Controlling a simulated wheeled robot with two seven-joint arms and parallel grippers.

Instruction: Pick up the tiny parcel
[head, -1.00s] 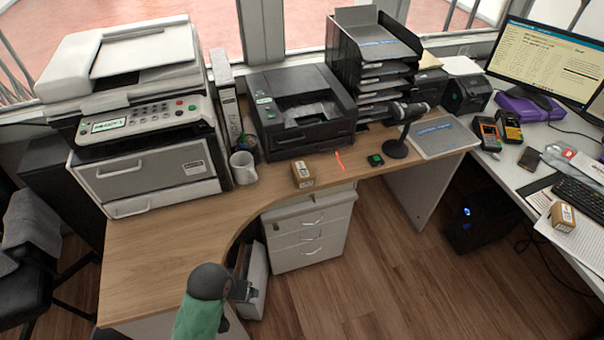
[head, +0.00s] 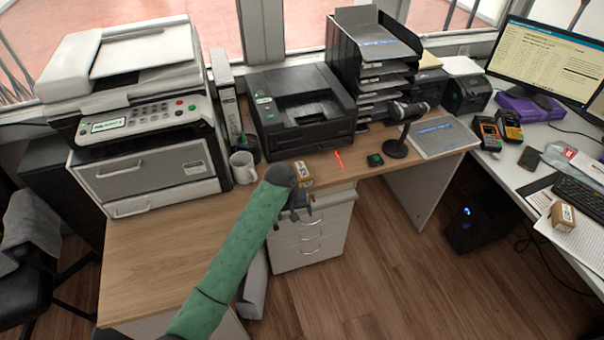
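A small brown parcel (head: 304,174) with a white label sits near the front edge of the wooden desk, in front of the black printer. A second small brown parcel (head: 562,216) sits on papers on the white desk at the right. My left gripper (head: 301,212) is just in front of and below the first parcel in the picture, by the desk's front edge. My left wrist partly covers that parcel's left side. The dark fingers are too small to show whether they are open, and contact with the parcel cannot be made out. My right gripper is out of view.
The wooden desk (head: 150,262) holds a large copier (head: 135,120), a white mug (head: 243,167), a black printer (head: 300,108), a scanner on a stand (head: 396,149) and a small black-and-green item (head: 375,160). White drawers (head: 318,232) stand below. The desk's front-left area is clear.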

